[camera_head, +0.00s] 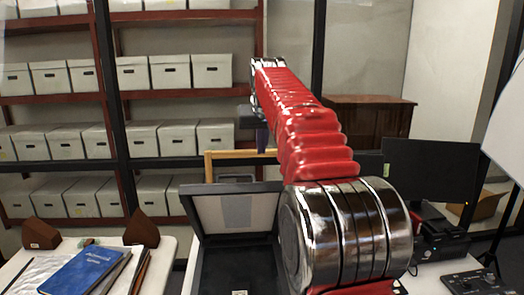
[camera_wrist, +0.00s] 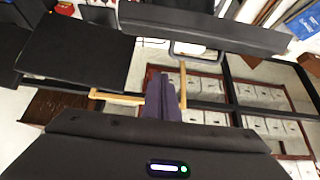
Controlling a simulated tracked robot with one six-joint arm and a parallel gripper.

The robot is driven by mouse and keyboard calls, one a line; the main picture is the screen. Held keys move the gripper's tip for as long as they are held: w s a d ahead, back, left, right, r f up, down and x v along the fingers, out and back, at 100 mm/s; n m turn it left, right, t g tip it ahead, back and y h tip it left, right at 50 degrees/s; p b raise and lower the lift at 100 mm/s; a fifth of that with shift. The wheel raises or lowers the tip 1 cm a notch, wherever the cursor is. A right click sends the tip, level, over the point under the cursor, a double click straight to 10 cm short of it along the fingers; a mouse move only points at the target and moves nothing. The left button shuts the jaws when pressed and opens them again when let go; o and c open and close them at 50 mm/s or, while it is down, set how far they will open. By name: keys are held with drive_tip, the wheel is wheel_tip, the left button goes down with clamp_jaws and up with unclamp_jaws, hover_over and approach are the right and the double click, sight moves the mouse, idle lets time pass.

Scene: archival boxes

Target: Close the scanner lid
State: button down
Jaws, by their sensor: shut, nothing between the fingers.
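The scanner lid (camera_head: 237,212) stands raised in the head view, hinged at the back of the dark scanner base (camera_head: 237,268) on the white table. Its pale inner face with a grey panel shows; my arm hides part of the base's right side. My gripper (camera_head: 262,142) is above and behind the lid, apart from it, and partly hidden by my wrist. In the wrist view my gripper (camera_wrist: 163,82) shows as dark purple-grey fingers, shut and empty. A long dark bar at the top there looks like the lid (camera_wrist: 200,25), beyond the fingertips.
A black monitor (camera_head: 430,172) stands right of my arm, with a dark control box (camera_head: 475,283) in front. A blue book (camera_head: 82,270) lies on the left table. Shelves of pale archival boxes (camera_head: 82,195) fill the back. A wooden frame (camera_head: 235,155) stands behind the lid.

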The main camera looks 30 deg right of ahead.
drive_tip(key=x, duration=0.8)
drive_tip(key=shift+f, duration=0.3)
drive_tip(key=shift+s+a+f, duration=0.25)
drive_tip(key=shift+s+f, duration=0.35)
drive_tip(key=shift+s+a+f, duration=0.25)
drive_tip(key=shift+s+f, duration=0.35)
drive_tip(key=shift+f, duration=0.05)
drive_tip(key=shift+s, duration=0.1)
